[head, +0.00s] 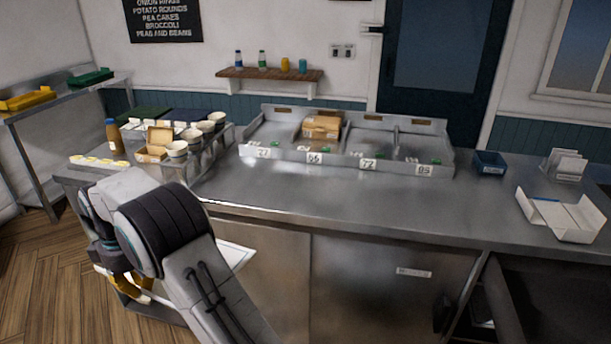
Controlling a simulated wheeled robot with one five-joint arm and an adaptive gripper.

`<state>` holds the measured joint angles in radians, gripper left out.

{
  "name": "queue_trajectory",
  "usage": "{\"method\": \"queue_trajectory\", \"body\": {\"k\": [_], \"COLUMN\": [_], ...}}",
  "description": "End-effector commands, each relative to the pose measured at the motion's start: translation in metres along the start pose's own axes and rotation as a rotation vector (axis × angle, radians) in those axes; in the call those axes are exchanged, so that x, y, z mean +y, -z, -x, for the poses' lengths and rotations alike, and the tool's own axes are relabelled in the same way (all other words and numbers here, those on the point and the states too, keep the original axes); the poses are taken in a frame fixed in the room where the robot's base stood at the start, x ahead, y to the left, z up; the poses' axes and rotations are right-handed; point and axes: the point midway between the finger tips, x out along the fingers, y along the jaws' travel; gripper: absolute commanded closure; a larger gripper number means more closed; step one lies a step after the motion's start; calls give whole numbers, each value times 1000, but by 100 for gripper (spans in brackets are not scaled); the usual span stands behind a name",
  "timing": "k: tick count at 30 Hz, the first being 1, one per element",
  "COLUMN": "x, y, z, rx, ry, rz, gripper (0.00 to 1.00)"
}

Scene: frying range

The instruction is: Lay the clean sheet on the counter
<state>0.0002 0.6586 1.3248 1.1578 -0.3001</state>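A white sheet (235,254) shows to the right of my arm, lower than the counter's front edge. Most of it is hidden behind my arm. My gripper (134,285) is low at the left, below the counter top and largely covered by my arm. Its fingertips are not clear, so I cannot tell whether it is shut on the sheet. The steel counter (330,200) runs across the middle, and its front part is bare.
Cups (177,149), a small carton (155,145) and a bottle (113,135) crowd the counter's left end. A numbered divided tray (314,158) stands at the back with brown boxes inside. A blue tub (489,163) and an open white box (560,215) are at the right.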

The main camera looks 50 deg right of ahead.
Motion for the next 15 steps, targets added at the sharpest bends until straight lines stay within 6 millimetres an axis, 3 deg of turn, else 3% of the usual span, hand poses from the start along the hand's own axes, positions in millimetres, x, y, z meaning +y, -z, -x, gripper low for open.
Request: {"method": "queue_trajectory", "body": {"k": [1,6,15], "x": [0,0,0], "y": [0,0,0], "z": [24,60,102], "rx": [0,0,0], "ry": [0,0,0], "rz": [0,0,0], "gripper": [100,100,100]}}
